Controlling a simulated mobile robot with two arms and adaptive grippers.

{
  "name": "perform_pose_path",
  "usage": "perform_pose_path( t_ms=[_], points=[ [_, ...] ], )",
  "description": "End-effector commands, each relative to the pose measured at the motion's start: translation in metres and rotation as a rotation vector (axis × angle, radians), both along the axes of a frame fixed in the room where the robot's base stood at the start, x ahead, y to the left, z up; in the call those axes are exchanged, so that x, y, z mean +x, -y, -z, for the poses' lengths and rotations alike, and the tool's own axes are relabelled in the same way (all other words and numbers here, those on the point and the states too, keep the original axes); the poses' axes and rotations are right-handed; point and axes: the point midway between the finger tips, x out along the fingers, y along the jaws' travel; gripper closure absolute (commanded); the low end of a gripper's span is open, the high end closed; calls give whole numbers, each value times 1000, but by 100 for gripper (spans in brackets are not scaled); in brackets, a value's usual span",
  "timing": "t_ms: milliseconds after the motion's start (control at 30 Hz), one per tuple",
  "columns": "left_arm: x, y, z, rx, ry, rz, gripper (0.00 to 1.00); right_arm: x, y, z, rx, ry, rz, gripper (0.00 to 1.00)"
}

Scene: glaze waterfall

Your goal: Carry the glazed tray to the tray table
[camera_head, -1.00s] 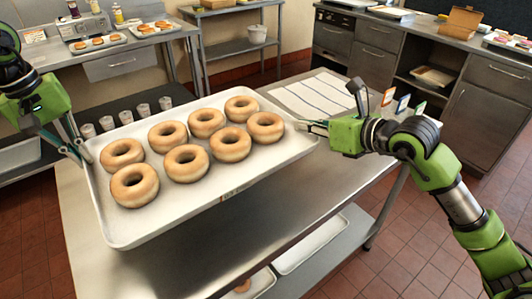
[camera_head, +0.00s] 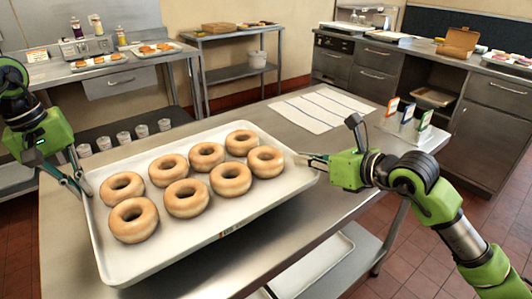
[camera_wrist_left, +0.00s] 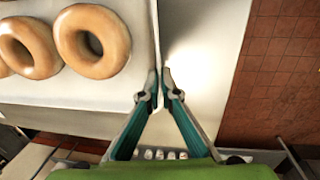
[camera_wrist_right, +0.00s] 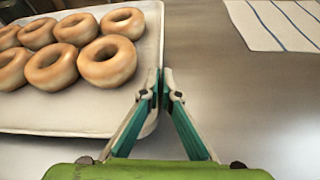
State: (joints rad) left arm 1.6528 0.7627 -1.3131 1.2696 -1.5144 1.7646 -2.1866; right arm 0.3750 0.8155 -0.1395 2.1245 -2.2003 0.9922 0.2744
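The glazed tray (camera_head: 255,205) is a pale metal sheet tray with several ring doughnuts (camera_head: 186,198) in two rows. It lies over the steel work table; I cannot tell how large any gap beneath it is. My left gripper (camera_head: 77,182) is shut on the tray's left rim, and the left wrist view shows its fingertips (camera_wrist_left: 160,78) meeting at the rim. My right gripper (camera_head: 305,159) is shut on the opposite rim, also seen in the right wrist view (camera_wrist_right: 160,80). I cannot tell for sure which table is the tray table.
The steel work table (camera_head: 270,245) carries a striped cloth (camera_head: 318,108) and three coloured cards (camera_head: 408,113) on a stand. A small steel table (camera_head: 240,72) stands against the back wall. Small cups (camera_head: 123,137) stand on a shelf at left. Cabinets (camera_head: 373,75) line the back right.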

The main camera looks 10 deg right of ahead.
Motion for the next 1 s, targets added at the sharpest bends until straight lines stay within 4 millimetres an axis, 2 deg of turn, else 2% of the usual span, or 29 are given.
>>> perform_pose_path(
  t_ms=[267,1000],
  points=[
    [0,-3,6,4,1,-5,100,1,3,5,-2,6,5,100],
    [0,-3,48,4,1,-5,100,1,3,46,-2,6,5,100]
  ],
)
